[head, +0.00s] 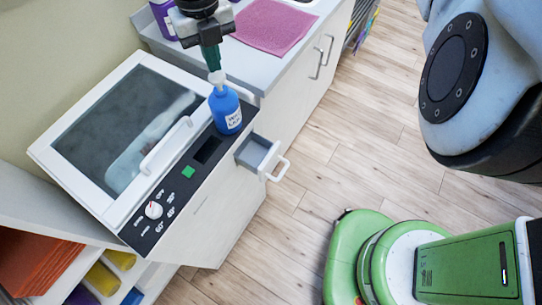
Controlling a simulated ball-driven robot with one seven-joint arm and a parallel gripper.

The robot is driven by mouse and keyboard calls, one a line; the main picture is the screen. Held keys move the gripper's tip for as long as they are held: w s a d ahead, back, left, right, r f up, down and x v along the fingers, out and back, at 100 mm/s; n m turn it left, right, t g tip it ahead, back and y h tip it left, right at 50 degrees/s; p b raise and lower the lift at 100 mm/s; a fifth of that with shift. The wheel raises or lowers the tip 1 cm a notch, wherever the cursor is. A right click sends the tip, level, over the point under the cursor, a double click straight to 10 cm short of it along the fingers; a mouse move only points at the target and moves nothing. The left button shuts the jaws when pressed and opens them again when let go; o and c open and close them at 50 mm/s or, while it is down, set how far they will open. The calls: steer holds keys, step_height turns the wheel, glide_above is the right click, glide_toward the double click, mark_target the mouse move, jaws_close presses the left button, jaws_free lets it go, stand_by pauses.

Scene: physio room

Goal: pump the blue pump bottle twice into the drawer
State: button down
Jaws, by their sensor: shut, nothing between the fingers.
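The blue pump bottle (226,110) stands upright on the black control strip of the white appliance, with a white label and a white pump head (217,77). My gripper (214,66) is shut, pointing down directly over the pump head. Its fingertips are at or just above the pump's top; I cannot tell whether they touch. The small drawer (254,150) is pulled out from the front of the appliance, below and right of the bottle. Its white handle (278,168) faces the room, and its visible inside looks empty.
The white appliance (92,72) has a glass lid with a handle (166,145), a green button (188,171) and a dial (153,210). A counter behind holds a pink towel (272,27) and a purple container (163,18). Rolled items fill a shelf at lower left.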

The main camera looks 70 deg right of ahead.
steer(key=shift+f, duration=0.2)
steer(key=shift+f+b, duration=1.4)
steer(key=shift+b, duration=0.3)
steer(key=shift+r, duration=0.1)
steer(key=shift+r+p, duration=0.7)
steer(key=shift+r, duration=0.75)
steer(key=shift+f, duration=0.25)
